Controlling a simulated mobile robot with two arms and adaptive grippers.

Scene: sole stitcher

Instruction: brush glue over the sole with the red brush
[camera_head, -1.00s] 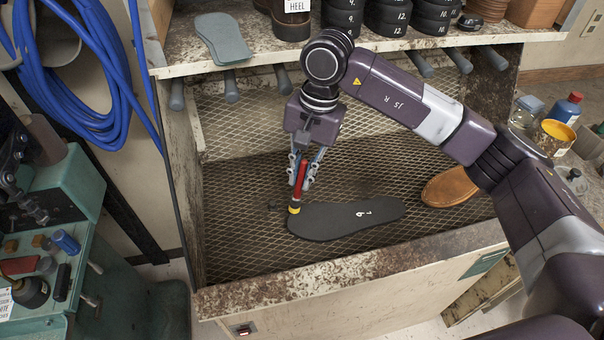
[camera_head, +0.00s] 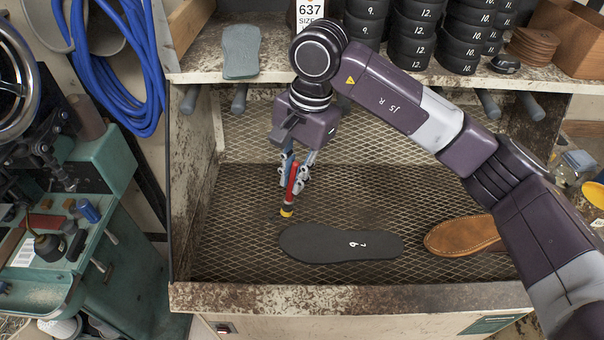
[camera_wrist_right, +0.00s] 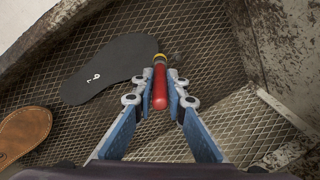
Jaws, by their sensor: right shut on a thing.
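The black sole (camera_head: 338,243), marked with a white 6 or 9, lies flat on the mesh floor of the bench bay. It also shows at the upper left of the right wrist view (camera_wrist_right: 110,68). My right gripper (camera_head: 294,182) is shut on the red brush (camera_head: 291,183), which is held upright with its yellow band and dark bristles down. In the right wrist view the brush (camera_wrist_right: 160,88) sits between the fingers (camera_wrist_right: 160,84). The brush tip is just beyond the sole's left end in the head view; whether it touches the mesh I cannot tell. My left gripper is not in view.
A tan leather sole (camera_head: 464,236) lies right of the black one. The bay's front ledge (camera_head: 350,298) is in front. A shelf above holds a grey-green sole (camera_head: 241,51) and stacks of black heels (camera_head: 410,40). A green machine (camera_head: 100,190) stands left.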

